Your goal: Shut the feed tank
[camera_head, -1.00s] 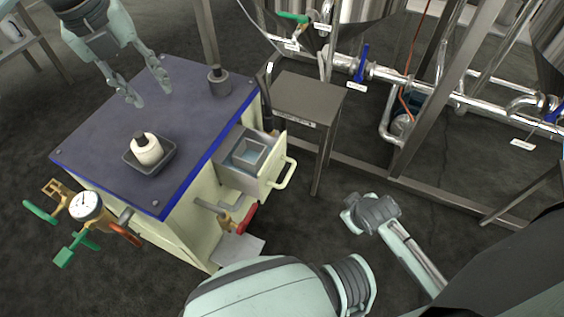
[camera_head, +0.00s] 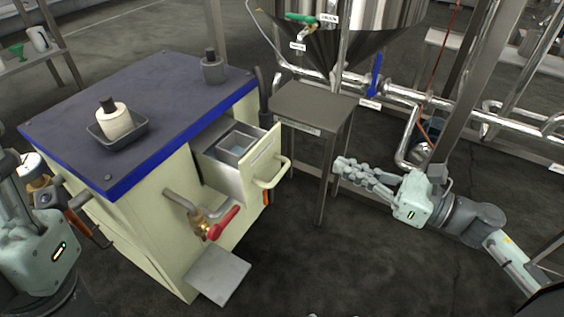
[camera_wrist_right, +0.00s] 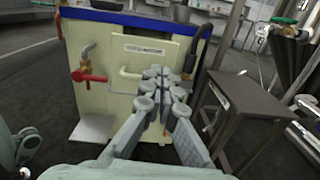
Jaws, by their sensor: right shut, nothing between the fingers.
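A steel tank with a cone bottom (camera_head: 350,32) stands at the back; its small labels are too small to read, so I cannot tell which tank is the feed tank. A green-handled valve (camera_head: 301,18) sits at the cone. A blue lever (camera_head: 377,75) stands upright on the pipe below it. My right gripper (camera_head: 342,171) is shut and empty, beside the grey side table and short of both valves. It also shows in the right wrist view (camera_wrist_right: 160,76), pointing towards the cabinet. My left arm shows at the left edge; its fingers cannot be made out.
A cream cabinet (camera_head: 150,220) with a dark top, an open drawer (camera_head: 270,165) and a red-handled tap (camera_head: 222,223) stands at left. The grey side table (camera_head: 315,105) stands before the tank. Steel posts and pipes crowd the right. Floor in front is clear.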

